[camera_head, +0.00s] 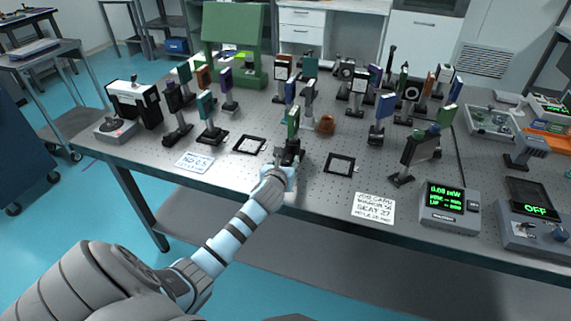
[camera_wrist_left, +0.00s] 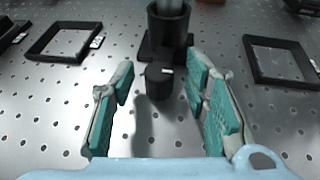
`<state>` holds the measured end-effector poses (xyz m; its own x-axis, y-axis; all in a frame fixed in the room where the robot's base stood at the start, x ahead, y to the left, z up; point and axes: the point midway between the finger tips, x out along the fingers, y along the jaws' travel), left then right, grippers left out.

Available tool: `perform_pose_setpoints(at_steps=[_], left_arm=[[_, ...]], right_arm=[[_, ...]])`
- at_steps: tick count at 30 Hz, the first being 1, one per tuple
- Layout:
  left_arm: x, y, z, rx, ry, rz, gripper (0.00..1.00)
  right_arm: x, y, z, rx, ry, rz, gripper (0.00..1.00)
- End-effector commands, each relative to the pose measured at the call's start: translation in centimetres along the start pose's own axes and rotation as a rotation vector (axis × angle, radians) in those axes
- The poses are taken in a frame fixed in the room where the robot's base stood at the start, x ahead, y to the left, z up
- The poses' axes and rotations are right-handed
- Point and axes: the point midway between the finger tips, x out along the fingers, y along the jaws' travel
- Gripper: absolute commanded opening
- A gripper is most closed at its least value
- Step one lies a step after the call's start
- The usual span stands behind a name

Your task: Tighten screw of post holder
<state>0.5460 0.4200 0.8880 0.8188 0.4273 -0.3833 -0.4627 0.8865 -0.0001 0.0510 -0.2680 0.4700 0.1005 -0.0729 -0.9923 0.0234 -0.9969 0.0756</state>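The post holder (camera_wrist_left: 168,27) is a black cylinder on a black base, holding a metal post, at the top middle of the left wrist view. Its screw (camera_wrist_left: 158,80), a dark round knob, points toward my left gripper (camera_wrist_left: 165,105). The gripper is open, with one teal-padded finger on each side of the knob and gaps between. In the head view my left gripper (camera_head: 287,170) reaches the post holder (camera_head: 289,153), which carries a green-edged optic (camera_head: 293,122). My right gripper is not in view.
Empty black square frames lie left (camera_head: 249,145) and right (camera_head: 340,164) of the post holder on the perforated table (camera_head: 225,168). Many mounted optics stand behind. A paper card (camera_head: 374,207) and a power meter (camera_head: 449,203) are at the front right.

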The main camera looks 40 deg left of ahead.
Motion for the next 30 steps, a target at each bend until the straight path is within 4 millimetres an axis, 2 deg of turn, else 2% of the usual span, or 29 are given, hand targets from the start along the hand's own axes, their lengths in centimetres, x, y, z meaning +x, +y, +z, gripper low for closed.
perform_pose_setpoints(at_steps=[8,11,18,21,24,30], left_arm=[[-0.5,0.0,0.0,0.001,-0.001,0.0,0.42],[-2.3,0.0,0.0,0.001,-0.001,-0.001,0.42],[-8.9,-0.1,0.0,0.0,0.0,-0.002,0.42],[-10.8,-0.1,0.0,0.0,0.0,-0.002,0.42],[-11.8,0.0,0.0,0.0,0.0,0.0,0.42],[-12.0,0.0,0.0,0.0,0.0,0.0,0.42]], right_arm=[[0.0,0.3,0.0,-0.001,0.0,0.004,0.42],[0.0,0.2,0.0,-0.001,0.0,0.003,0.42],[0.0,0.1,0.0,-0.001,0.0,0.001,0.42],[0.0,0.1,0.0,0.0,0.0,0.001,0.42],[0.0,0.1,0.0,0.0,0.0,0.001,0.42],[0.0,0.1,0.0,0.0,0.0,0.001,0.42]])
